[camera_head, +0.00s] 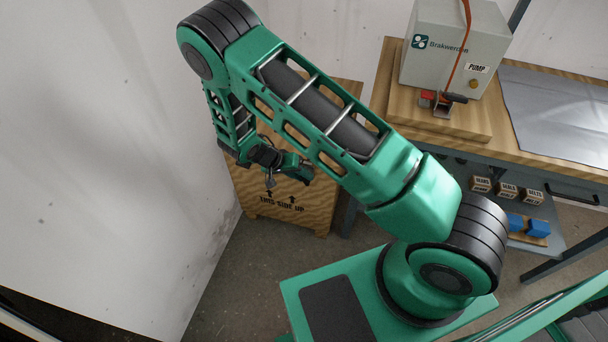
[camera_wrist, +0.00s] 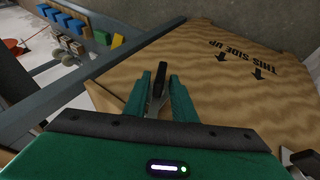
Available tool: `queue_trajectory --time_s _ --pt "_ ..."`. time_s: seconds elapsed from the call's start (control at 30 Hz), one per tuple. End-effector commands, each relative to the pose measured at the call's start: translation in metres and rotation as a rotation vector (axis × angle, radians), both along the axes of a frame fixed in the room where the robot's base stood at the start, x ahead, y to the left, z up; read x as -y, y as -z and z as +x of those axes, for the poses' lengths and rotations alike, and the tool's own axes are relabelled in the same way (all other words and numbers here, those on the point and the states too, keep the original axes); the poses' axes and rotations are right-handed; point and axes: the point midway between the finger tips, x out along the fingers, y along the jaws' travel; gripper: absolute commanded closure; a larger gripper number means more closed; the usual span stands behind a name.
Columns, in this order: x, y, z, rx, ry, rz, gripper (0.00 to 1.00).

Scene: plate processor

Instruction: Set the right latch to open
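A wooden crate marked "THIS SIDE UP" (camera_head: 289,221) stands by the wall in the head view. Its face fills much of the wrist view (camera_wrist: 225,85). My gripper (camera_head: 303,172) is at the crate's upper part in the head view. In the wrist view its two green fingers (camera_wrist: 160,82) stand on either side of a dark, narrow piece (camera_wrist: 157,88), which looks like the right latch. Whether they press on it is unclear. A second metal piece, seemingly the left latch (camera_wrist: 301,160), shows at the lower right. The right latch's setting is not clear.
A workbench (camera_head: 386,84) carries a grey pump box (camera_head: 440,65) and a metal sheet (camera_head: 555,108). Its lower shelf holds small labelled boxes (camera_head: 507,190) and blue blocks (camera_head: 537,228). A grey beam (camera_wrist: 80,72) runs close beside the crate in the wrist view.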

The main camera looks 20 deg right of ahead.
Motion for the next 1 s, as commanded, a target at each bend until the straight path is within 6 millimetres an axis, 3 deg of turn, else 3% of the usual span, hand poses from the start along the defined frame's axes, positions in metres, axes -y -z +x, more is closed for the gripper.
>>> queue_trajectory --time_s 0.43,1.0 --pt "-0.005 -0.008 0.002 0.006 -0.002 0.000 0.70" --pt "-0.059 -0.080 -0.003 0.003 -0.001 -0.001 0.70"
